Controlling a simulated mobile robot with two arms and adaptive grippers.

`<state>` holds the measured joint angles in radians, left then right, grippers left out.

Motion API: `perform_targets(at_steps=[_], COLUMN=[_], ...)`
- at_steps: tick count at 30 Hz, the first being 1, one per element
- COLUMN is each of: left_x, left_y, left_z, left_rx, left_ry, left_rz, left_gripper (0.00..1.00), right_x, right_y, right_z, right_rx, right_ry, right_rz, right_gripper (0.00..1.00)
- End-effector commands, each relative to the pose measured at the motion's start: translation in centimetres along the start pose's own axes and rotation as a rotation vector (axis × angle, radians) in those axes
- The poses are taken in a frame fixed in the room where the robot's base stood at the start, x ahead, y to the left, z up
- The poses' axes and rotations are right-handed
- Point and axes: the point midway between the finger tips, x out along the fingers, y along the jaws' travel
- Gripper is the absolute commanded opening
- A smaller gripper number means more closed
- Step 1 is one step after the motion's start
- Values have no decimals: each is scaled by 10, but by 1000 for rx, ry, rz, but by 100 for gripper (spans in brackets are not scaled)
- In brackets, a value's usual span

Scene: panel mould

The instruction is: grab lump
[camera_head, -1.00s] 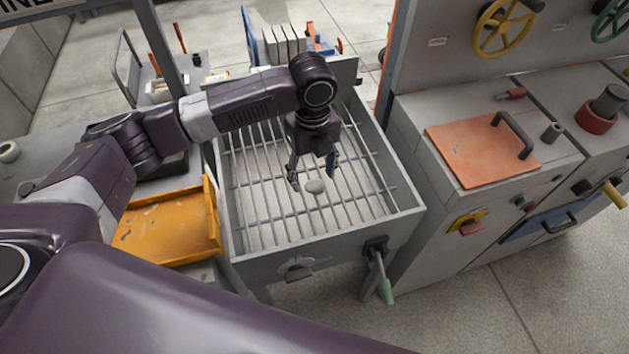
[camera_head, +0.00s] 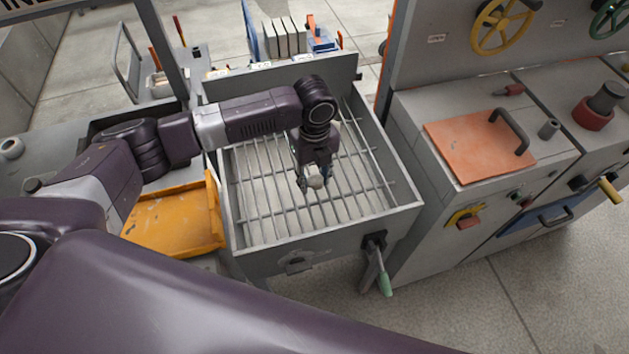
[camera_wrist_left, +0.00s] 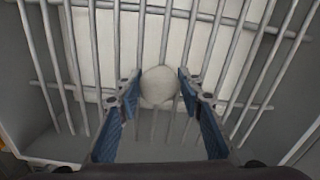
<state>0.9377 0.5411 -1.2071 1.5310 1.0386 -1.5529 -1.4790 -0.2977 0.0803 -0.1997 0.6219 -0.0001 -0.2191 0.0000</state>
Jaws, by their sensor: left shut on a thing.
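The lump is a small, rounded, pale grey-white piece (camera_head: 314,181), partly hidden by my fingers in the head view. In the left wrist view the lump (camera_wrist_left: 159,86) sits between the blue-padded fingertips. My left gripper (camera_head: 313,178) is shut on it, pointing down over the bar grate (camera_head: 262,213) of the grey box. The wrist view also shows my left gripper (camera_wrist_left: 160,92) with a finger on each side of the lump. I cannot tell whether the lump still touches the bars. My right gripper is not in view.
The grey box has raised walls (camera_head: 330,243) around the grate. A yellow tray (camera_head: 172,222) lies to its left. A bench with an orange lidded plate (camera_head: 475,148) stands to its right. A green-handled lever (camera_head: 384,282) hangs at the box's front.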

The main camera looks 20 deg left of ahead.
Motion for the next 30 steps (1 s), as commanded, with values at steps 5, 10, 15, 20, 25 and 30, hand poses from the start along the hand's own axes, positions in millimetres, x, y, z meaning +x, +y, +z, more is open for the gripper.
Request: perform_targets(at_steps=[5,10,15,20,25,30], left_x=[-1,-1,-9,-31,-74,-126], left_y=[0,0,-1,-1,-2,-2], left_z=[0,0,1,1,2,1], left_rx=[0,0,-1,1,0,0], left_ry=[0,0,-1,-3,-3,-4], left_rz=[-1,-1,-2,-5,-7,-8], left_gripper=[8,8,8,8,8,8], right_x=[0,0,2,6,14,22], right_y=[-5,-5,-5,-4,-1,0], right_z=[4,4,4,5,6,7], right_rx=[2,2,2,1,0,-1], right_ry=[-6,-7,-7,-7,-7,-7], right_rz=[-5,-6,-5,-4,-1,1], right_gripper=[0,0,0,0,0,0])
